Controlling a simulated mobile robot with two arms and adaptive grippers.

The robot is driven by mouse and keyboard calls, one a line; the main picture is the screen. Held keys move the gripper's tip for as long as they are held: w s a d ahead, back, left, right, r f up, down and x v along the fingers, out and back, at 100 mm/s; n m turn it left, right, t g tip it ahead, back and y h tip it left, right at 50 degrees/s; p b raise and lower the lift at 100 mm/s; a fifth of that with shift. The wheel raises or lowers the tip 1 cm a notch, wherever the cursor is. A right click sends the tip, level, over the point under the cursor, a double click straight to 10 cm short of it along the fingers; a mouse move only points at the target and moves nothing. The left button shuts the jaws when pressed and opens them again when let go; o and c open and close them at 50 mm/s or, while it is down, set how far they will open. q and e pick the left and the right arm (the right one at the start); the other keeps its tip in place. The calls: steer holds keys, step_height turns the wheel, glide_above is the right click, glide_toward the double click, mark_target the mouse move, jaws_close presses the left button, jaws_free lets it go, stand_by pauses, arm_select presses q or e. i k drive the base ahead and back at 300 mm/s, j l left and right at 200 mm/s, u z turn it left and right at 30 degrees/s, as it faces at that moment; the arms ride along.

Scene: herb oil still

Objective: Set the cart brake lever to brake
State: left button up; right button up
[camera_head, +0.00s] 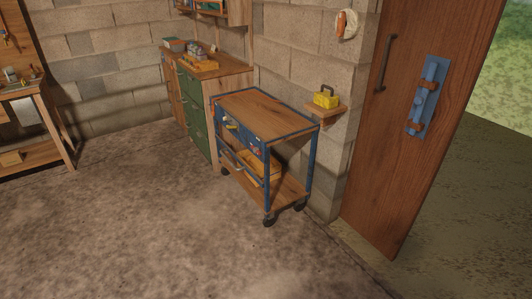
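The cart (268,112) stands in the middle of the view, against the block wall. It has a wooden top, a blue metal frame, a lower wooden shelf and dark caster wheels (269,220). A small pale yellow piece (231,125) shows on its blue side near the left end of the top. The brake lever is too small to make out for sure, and I cannot tell its position. Neither of my grippers is in view.
A green-drawered cabinet (194,112) stands left behind the cart. A yellow box (326,97) sits on a wall shelf at right. A wooden door (410,130) stands open to the outside. A workbench (30,120) is at far left. The floor before the cart is clear.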

mark_target(255, 150)
steer(key=i+u, duration=0.1)
steer(key=i, duration=0.85)
steer(key=i+u, duration=0.15)
steer(key=i, duration=0.8)
steer(key=i+l+u, duration=0.1)
steer(key=i, duration=0.85)
